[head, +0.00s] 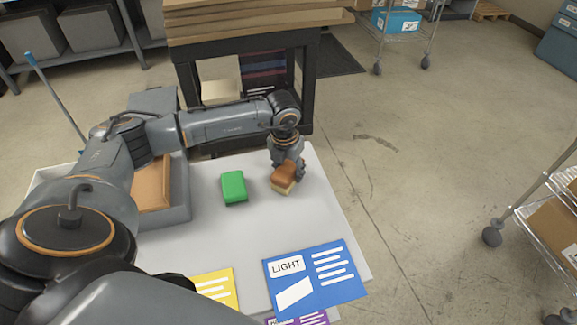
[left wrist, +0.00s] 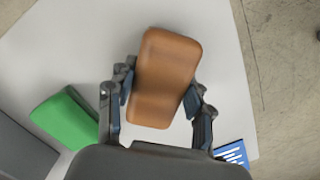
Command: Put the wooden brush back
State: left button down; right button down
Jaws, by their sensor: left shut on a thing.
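The wooden brush (head: 283,180) has a brown rounded back and a pale underside. It is at the right part of the pale table, and I cannot tell whether it touches the top. My left gripper (head: 287,165) comes down over it from above and is shut on it. In the left wrist view the brush's brown back (left wrist: 166,72) sits between the two fingers of the left gripper (left wrist: 158,96), one on each side. My right gripper is not in view.
A green block (head: 234,187) lies left of the brush on the table (head: 235,240). A grey tray (head: 178,213) with a brown block stands at the left. A blue LIGHT card (head: 318,277) and a yellow card (head: 217,287) lie at the front. A dark cart with boards (head: 250,25) stands behind.

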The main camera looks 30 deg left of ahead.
aim_at(286, 170)
pick_arm(q)
jog(key=shift+f, duration=0.25)
jog(key=c, duration=0.6)
grip_release()
jog(key=shift+r, duration=0.1)
jog(key=shift+o, duration=0.2)
jog(key=shift+r, duration=0.55)
notch_tip(286, 170, up, 11)
jog(key=s+b, duration=0.1)
jog(key=b, duration=0.1)
jog(key=shift+s, duration=0.25)
jog(key=shift+d+r, duration=0.1)
